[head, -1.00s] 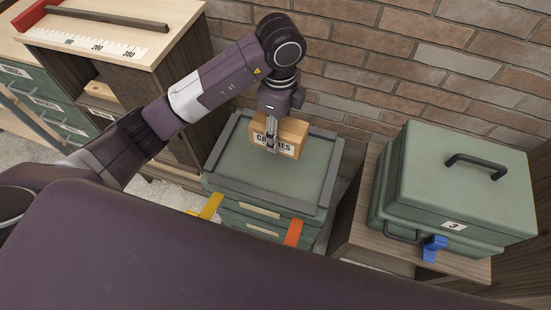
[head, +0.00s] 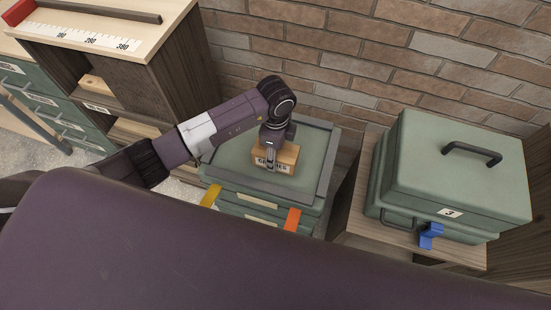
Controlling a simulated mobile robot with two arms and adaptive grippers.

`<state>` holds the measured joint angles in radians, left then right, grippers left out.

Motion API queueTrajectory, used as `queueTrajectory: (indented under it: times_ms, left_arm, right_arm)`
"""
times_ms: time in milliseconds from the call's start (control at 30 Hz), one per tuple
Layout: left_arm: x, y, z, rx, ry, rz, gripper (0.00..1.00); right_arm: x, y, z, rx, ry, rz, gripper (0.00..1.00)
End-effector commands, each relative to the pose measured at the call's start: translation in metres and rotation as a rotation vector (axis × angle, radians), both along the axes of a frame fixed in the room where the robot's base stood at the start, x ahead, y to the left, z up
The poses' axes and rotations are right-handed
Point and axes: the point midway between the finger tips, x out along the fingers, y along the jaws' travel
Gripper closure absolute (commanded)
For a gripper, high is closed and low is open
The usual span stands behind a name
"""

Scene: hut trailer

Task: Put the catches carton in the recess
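The catches carton (head: 285,163) is a small tan cardboard box with a white label, partly covered by my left gripper. My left gripper (head: 270,161) points down with a finger across the carton's labelled face and is shut on it. The carton is low over the green top of a stacked case, inside its raised grey rim; this rimmed top looks like the recess (head: 313,150). I cannot tell whether the carton's base touches the surface. My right gripper is not in view.
A closed green case (head: 440,175) with a dark handle and a blue latch (head: 431,236) stands on a wooden stand at right. An orange strap (head: 292,219) and a yellow strap (head: 210,196) hang at the case's front. A wooden cabinet (head: 165,60) stands left; a brick wall is behind.

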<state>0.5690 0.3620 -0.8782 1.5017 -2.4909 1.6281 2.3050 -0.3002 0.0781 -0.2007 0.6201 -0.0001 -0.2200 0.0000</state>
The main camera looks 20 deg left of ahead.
Motion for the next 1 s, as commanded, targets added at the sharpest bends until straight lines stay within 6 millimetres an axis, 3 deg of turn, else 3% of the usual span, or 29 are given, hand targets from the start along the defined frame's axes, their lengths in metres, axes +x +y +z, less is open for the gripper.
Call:
queueTrajectory:
  times_ms: [200, 633, 667, 800, 1000]
  left_arm:
    - [-0.001, 0.000, -0.031, 0.001, 0.002, 0.000, 0.93]
    - [0.000, 0.000, -0.038, 0.000, 0.000, -0.001, 0.93]
    - [-0.001, 0.000, -0.039, 0.001, 0.002, -0.001, 0.51]
    - [-0.001, 0.000, -0.038, 0.001, 0.002, -0.001, 0.36]
    - [-0.001, 0.000, -0.038, 0.001, 0.002, -0.001, 0.36]
  right_arm:
    - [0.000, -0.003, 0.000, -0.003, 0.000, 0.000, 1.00]
    - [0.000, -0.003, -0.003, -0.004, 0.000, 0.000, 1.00]
    - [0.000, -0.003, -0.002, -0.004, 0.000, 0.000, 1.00]
    - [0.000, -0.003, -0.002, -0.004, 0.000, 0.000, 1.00]
    - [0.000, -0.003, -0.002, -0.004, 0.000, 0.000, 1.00]
